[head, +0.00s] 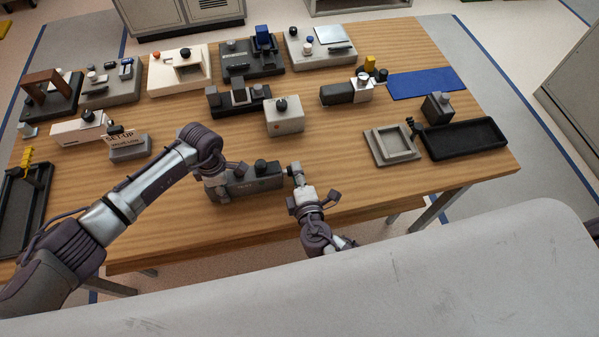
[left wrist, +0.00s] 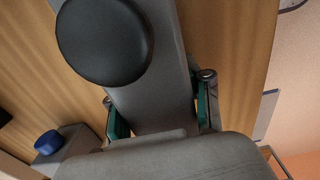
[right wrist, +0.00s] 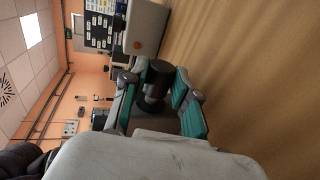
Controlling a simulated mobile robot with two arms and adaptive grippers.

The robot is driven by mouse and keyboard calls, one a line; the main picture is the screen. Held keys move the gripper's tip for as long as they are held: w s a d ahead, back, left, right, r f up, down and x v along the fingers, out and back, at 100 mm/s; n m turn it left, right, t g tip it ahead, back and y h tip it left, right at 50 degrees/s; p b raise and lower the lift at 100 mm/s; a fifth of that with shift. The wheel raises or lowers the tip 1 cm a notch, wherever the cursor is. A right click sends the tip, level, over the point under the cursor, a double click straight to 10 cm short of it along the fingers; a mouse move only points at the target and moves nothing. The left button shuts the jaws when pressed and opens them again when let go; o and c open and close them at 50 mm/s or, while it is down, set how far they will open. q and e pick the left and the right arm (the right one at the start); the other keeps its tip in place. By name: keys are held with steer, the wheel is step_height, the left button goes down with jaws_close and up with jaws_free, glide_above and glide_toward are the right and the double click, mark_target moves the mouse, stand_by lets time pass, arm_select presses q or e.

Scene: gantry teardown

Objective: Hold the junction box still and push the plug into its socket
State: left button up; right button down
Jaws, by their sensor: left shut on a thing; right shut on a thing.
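The junction box (head: 262,184) is a dark grey block with a black round knob on top, near the table's front edge. My left gripper (head: 216,183) is shut on its left end. My right gripper (head: 294,182) is at the right end of the box. In the right wrist view, its fingers (right wrist: 155,98) are shut on a black plug (right wrist: 156,82). The socket is hidden, and I cannot tell whether the plug touches it.
A white box with a dark knob (head: 284,118) stands behind the junction box. Several fixtures line the back of the table. A grey tray (head: 392,154) and a black tray (head: 465,140) lie to the right. Bare wood (head: 350,150) is free right of the junction box.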

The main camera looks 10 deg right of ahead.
steer(key=shift+a, duration=0.35)
steer(key=shift+a, duration=0.65)
steer(key=c, duration=0.8)
jaws_free()
steer(key=shift+d, duration=0.1)
steer(key=s+d+r, duration=0.3)
steer(key=s+d, duration=0.1)
steer(key=s, duration=0.7)
steer(key=shift+s, duration=0.3)
